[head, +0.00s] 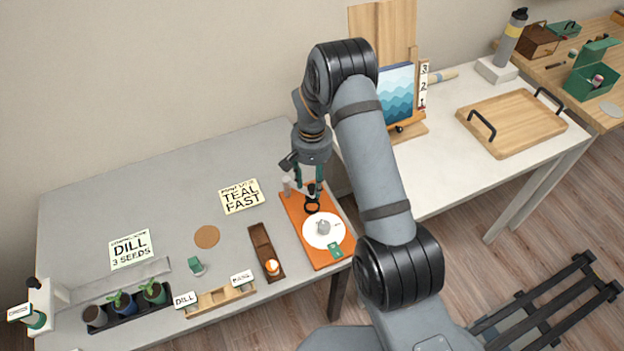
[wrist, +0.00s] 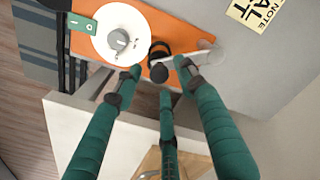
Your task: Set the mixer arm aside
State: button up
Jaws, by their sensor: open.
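An orange board (head: 297,216) lies at the right end of the grey table. It carries a white disc (head: 314,239) with a grey knob (head: 323,227) and a green tag (head: 335,250). A black ring-shaped part (head: 312,208) lies beyond the disc; it also shows in the wrist view (wrist: 158,49). I cannot tell for sure which piece is the mixer arm. My gripper (head: 311,186) is open, low over the far part of the board. In the wrist view its green fingers (wrist: 160,75) surround the space by the black part; contact is unclear.
A pale, clear-looking piece (head: 287,185) stands at the board's far left corner. A brown wooden tray (head: 261,240) with an orange-and-white item (head: 272,267) lies left of the board. A white table (head: 450,165) stands to the right. The table's middle is mostly clear.

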jog(key=shift+f, duration=0.25)
jog(key=shift+s, duration=0.1)
jog(key=shift+c, duration=0.5)
grip_shut()
